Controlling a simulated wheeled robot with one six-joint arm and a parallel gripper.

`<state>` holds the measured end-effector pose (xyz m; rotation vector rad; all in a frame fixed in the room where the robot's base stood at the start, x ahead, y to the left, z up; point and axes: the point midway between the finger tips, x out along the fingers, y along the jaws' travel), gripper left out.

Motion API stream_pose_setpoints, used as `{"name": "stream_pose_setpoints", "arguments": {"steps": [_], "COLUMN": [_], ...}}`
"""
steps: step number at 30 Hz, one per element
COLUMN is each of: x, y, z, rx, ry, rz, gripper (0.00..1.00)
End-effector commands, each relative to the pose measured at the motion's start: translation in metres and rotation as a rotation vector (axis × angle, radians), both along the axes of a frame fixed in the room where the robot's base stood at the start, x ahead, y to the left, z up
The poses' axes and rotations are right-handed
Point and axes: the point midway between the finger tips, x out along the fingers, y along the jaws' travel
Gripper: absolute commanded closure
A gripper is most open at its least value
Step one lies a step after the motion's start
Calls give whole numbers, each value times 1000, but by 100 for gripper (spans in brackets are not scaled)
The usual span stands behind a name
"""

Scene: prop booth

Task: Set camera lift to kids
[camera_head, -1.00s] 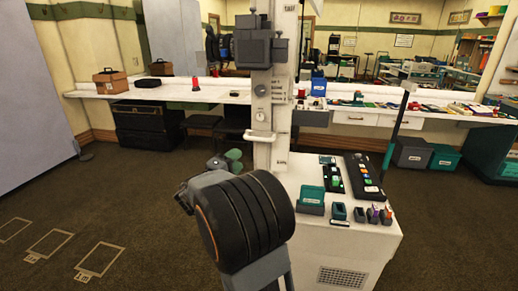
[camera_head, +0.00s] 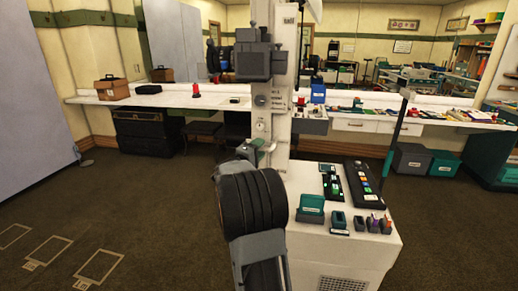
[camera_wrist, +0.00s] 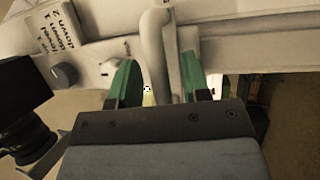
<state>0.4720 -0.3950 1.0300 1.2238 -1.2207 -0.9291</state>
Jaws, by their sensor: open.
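The camera lift is a white column (camera_head: 289,105) on a white cabinet. A dark camera box (camera_head: 258,62) sits high on its carriage, with a round knob (camera_head: 260,101) below. My gripper (camera_wrist: 160,82) is open, its green fingers on either side of the pale handle bar (camera_wrist: 158,38) in the wrist view. I cannot tell whether they touch it. The wrist view also shows a dark knob (camera_wrist: 65,74) beside printed lettering. In the head view my gripper (camera_head: 262,150) is at handle height; my wrist partly hides the spot. The column's marks are too small to read.
The cabinet top holds a button panel (camera_head: 362,177), a teal box (camera_head: 311,204) and small holders. A thin dark post (camera_head: 398,130) rises at its right. A long white counter (camera_head: 215,101) runs behind. The carpet at left is clear, with marked outlines (camera_head: 100,266).

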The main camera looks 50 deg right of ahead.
Motion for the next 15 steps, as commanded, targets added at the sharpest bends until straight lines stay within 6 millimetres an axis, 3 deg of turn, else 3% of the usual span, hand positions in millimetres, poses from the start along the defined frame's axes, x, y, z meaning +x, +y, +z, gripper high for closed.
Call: {"name": "stream_pose_setpoints", "arguments": {"steps": [9, 15], "x": [0, 0], "y": [-2, -2], "z": [0, 0], "rx": [0, 0], "ry": [0, 0], "rz": [0, -1], "gripper": [57, 75]}}
